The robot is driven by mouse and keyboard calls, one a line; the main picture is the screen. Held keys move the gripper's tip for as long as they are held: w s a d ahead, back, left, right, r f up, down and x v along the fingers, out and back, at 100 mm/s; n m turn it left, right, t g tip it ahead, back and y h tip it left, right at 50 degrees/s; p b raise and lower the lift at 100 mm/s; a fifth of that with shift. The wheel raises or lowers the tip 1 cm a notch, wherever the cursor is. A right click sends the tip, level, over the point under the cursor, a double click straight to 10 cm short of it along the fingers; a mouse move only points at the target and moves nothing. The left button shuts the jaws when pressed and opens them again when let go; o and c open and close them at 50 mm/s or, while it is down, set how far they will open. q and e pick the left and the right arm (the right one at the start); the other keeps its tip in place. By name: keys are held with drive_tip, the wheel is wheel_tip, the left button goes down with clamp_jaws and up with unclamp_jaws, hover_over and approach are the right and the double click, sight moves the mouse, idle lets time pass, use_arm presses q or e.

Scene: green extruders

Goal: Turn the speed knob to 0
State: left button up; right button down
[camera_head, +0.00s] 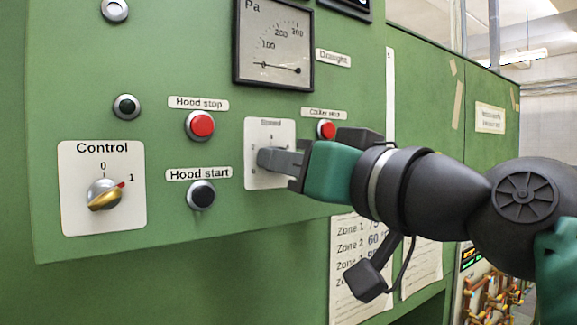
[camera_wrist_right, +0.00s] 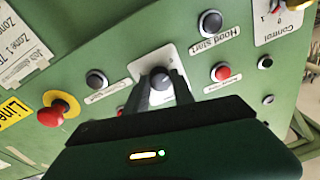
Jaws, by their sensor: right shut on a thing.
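The speed knob sits on a white plate (camera_head: 270,133) on the green panel. In the head view the fingers of my right gripper (camera_head: 268,160) cover the knob, and its pointer cannot be read. In the right wrist view the round grey knob (camera_wrist_right: 160,79) shows between the fingertips of my right gripper (camera_wrist_right: 161,88). The fingers are shut on the knob. My left gripper is not in view.
Left of the plate are the red hood stop button (camera_head: 201,124) and the black hood start button (camera_head: 201,195). The control knob (camera_head: 104,195) is farther left. A pressure gauge (camera_head: 273,45) is above. In the right wrist view a red mushroom button (camera_wrist_right: 52,115) stands out.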

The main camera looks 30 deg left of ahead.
drive_tip(key=shift+w+a+f+n, duration=0.15)
drive_tip(key=shift+f+n, duration=0.15)
drive_tip(key=shift+n, duration=0.6)
drive_tip(key=c, duration=1.4)
unclamp_jaws()
drive_tip(key=shift+c, duration=0.2)
drive_tip(key=shift+o, duration=1.8)
drive_tip(key=shift+w+r, duration=0.1)
drive_tip(key=shift+r, duration=0.05)
